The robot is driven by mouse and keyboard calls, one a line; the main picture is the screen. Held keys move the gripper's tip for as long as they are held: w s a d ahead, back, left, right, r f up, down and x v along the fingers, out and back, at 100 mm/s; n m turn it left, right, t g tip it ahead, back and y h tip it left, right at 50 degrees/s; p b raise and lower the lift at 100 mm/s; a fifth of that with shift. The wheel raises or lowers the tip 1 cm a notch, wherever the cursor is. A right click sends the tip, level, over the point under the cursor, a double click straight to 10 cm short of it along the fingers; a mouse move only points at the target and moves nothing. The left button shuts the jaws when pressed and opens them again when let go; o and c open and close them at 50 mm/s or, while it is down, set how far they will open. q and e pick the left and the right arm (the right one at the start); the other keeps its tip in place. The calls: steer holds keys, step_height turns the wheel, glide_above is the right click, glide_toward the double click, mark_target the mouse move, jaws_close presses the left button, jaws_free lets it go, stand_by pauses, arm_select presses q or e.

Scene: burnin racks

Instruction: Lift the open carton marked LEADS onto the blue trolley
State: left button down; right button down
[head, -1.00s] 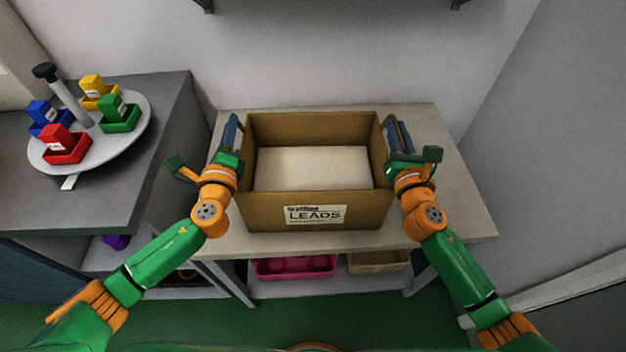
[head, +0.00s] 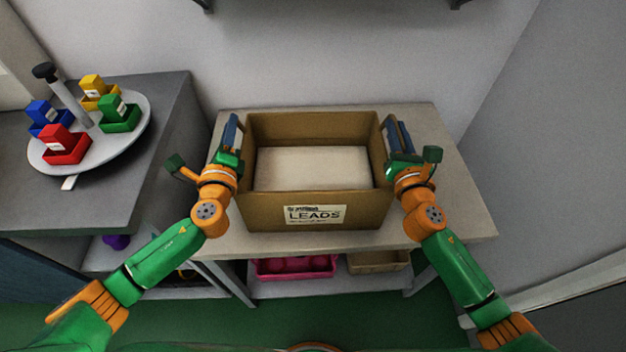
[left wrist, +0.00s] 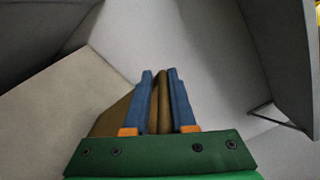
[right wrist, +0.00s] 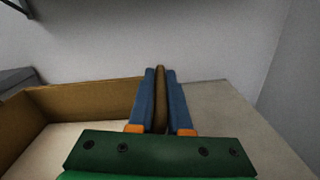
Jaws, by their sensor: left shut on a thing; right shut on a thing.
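The open carton (head: 262,212) marked LEADS is brown and stands upright on a light table, with a pale block or flat filling inside. My left gripper (head: 232,135) is shut on the carton's left wall; the left wrist view shows the brown wall between its blue fingers (left wrist: 160,100). My right gripper (head: 400,138) is shut on the right wall, which also shows between the fingers in the right wrist view (right wrist: 160,98). The blue trolley cannot be made out in any view.
The table (head: 460,205) has bare room right of the carton. A grey counter (head: 165,130) at left holds a round turntable (head: 85,150) with red, blue, green and yellow bins. A pink tray (head: 295,267) and a tan tray (head: 378,262) sit on the shelf below. A wall stands behind.

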arm_select(q)
steer(key=shift+d+r, duration=0.15)
steer(key=shift+r, duration=0.05)
arm_select(e)
steer(key=shift+a+r, duration=0.1)
steer(key=shift+a, duration=0.1)
